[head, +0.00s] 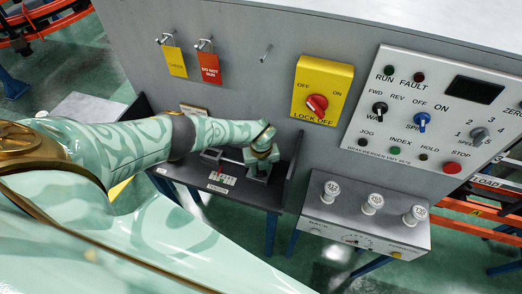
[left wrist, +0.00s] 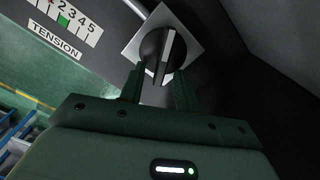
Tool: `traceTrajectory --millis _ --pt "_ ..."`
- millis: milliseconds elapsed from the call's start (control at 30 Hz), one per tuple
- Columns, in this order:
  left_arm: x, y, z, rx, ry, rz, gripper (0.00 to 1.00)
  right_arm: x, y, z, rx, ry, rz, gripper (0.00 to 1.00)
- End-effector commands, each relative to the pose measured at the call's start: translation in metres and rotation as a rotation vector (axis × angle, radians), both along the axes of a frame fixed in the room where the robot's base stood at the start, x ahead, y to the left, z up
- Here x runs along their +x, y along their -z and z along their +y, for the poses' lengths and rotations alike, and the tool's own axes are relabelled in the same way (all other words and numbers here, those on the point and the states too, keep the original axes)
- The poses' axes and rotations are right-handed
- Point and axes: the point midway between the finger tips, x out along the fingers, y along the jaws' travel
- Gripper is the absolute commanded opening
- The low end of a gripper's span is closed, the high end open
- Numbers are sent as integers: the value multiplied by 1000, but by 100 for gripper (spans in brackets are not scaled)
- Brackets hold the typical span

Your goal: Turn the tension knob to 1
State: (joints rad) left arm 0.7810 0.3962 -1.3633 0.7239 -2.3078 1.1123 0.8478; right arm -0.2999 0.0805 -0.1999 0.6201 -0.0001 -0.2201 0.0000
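The tension knob (left wrist: 161,54) is a black round knob with a pale pointer line on a light square plate (left wrist: 186,26) in the left wrist view. In the head view my left gripper (head: 262,156) is over the low dark shelf and hides the knob. My right gripper is not in view.
A grey panel rises behind the shelf (head: 235,190), with a yellow lock-off switch (head: 321,90) and a white control panel (head: 430,110). A grey box with several white-topped posts (head: 365,225) stands to the right. Two tags (head: 209,67) hang on the panel.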

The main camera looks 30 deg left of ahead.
Motion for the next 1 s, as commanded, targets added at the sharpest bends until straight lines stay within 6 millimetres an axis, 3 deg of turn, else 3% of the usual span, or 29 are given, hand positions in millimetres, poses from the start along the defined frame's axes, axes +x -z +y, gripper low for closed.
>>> traceTrajectory --millis 167,433,633,800,1000 --pt "1 -20 1 1 1 -3 33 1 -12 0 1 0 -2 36" --pt "1 -92 1 0 2 -4 33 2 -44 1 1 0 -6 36" --pt "1 -136 1 0 1 -3 33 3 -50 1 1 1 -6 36" --pt "1 -157 1 1 0 -1 33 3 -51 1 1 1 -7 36" --pt "0 -163 0 0 0 0 33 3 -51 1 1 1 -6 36"
